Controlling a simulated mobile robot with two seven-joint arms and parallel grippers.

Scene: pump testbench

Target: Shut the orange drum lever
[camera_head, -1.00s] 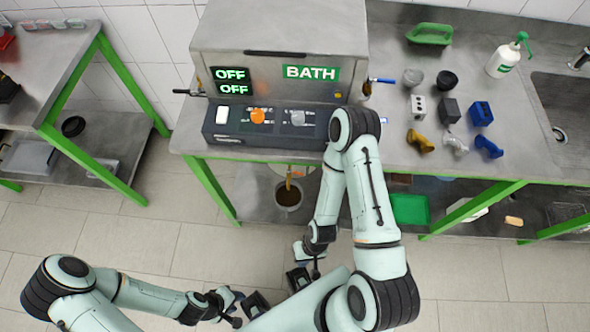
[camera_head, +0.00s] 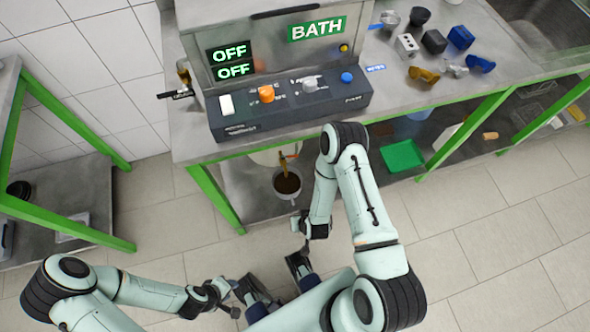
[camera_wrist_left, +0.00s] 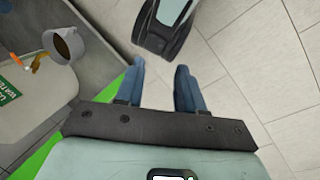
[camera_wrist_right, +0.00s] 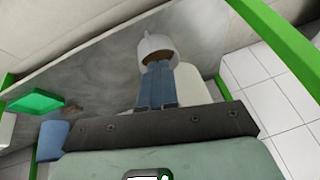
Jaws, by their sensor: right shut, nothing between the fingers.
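The orange lever (camera_head: 291,156) sits on the brass-coloured tap (camera_head: 283,168) of the pale drum under the bench. In the left wrist view the lever (camera_wrist_left: 14,57), the tap (camera_wrist_left: 40,63) and the labelled drum (camera_wrist_left: 30,112) show at the left. A pot (camera_head: 287,182) with brown contents stands below the tap. My left gripper (camera_wrist_left: 160,78) is open and empty, pointing over the floor, apart from the lever. My right gripper (camera_wrist_right: 157,78) is shut and empty; its fingers overlap the pot (camera_wrist_right: 155,46) in its wrist view, where the lever cannot be seen.
The control box (camera_head: 290,100) stands above on the bench, with an orange knob. The green bench legs (camera_head: 215,197) flank the lower shelf. A green tray (camera_head: 402,156) lies right of the pot. The floor (camera_head: 480,225) is open at right.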

